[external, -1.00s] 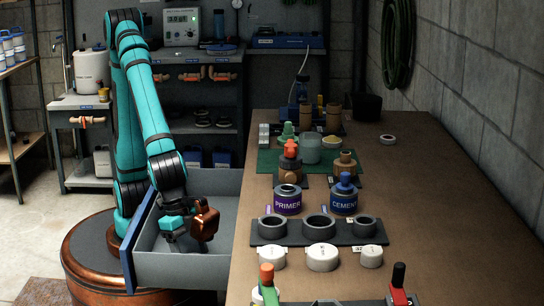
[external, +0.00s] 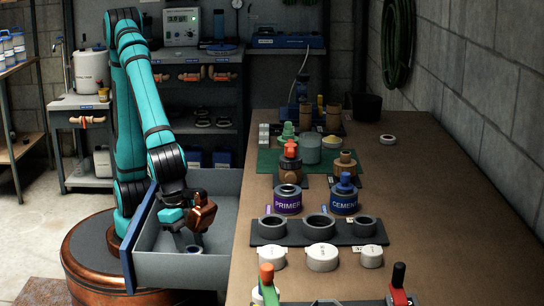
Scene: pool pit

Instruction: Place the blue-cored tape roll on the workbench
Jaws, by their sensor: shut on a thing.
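The blue-cored tape roll (external: 195,249) shows as a small pale ring with a bluish middle inside the open grey drawer, left of the workbench (external: 440,235). My gripper (external: 190,240) points down into the drawer and is shut on the roll. The drawer's front wall hides the roll's lower part, so I cannot tell whether it touches the drawer floor. The fingertips are small and dark here.
The drawer (external: 180,270) has raised walls around my gripper. On the bench stand a primer can (external: 287,200), a cement can (external: 344,200), a dark tray with rings (external: 295,240) and white caps (external: 322,257). A white roll (external: 388,139) lies farther back. The bench's right side is mostly clear.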

